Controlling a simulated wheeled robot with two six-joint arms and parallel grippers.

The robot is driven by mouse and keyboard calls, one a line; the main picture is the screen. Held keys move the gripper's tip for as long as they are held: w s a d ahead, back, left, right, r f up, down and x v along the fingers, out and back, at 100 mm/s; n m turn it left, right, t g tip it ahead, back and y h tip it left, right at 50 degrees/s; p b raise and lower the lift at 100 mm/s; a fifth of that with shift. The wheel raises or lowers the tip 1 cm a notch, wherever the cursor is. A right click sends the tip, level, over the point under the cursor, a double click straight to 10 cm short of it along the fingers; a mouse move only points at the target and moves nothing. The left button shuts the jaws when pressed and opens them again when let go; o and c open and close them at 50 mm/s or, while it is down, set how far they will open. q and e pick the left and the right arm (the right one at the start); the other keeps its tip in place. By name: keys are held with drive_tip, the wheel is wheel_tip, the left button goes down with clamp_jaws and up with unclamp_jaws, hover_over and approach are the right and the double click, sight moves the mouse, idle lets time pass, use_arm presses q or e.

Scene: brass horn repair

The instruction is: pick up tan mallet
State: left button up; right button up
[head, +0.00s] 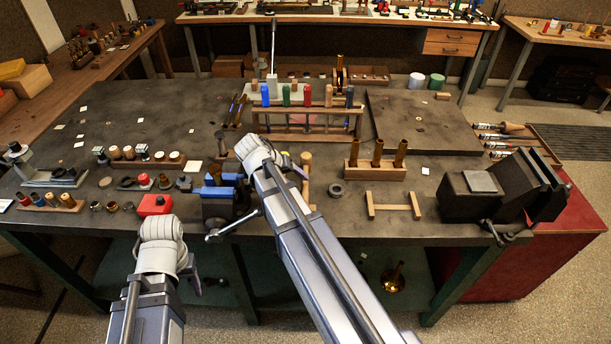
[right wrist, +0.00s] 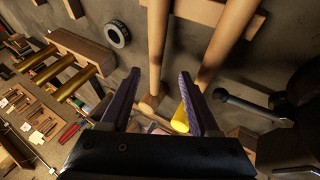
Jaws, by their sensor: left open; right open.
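Two tan wooden rods like handles (right wrist: 157,45) run side by side up the right wrist view, just beyond my right gripper (right wrist: 160,92). I cannot tell for sure which is the tan mallet. My right gripper is open and empty, with its purple-lined fingers apart. A yellow cylinder (right wrist: 181,119) shows between them, close to the right finger.
A rack (head: 308,108) of coloured handles stands behind. A block with three brass tubes (head: 376,165), a grey ring (head: 336,190) and a wooden frame (head: 393,206) lie to the right. A blue vise (head: 222,185) is close on the left. A dark vise (head: 500,190) stands far right.

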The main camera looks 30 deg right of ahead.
sight(304, 183)
drive_tip(key=b+x, duration=0.2)
drive_tip(key=x, duration=0.1)
drive_tip(key=b+x, duration=0.1)
drive_tip(key=x, duration=0.1)
drive_tip(key=shift+s+d+b, duration=0.2)
drive_tip(key=shift+b, duration=0.1)
drive_tip(key=shift+r, duration=0.15)
drive_tip(key=shift+c, duration=0.4)
clamp_jaws()
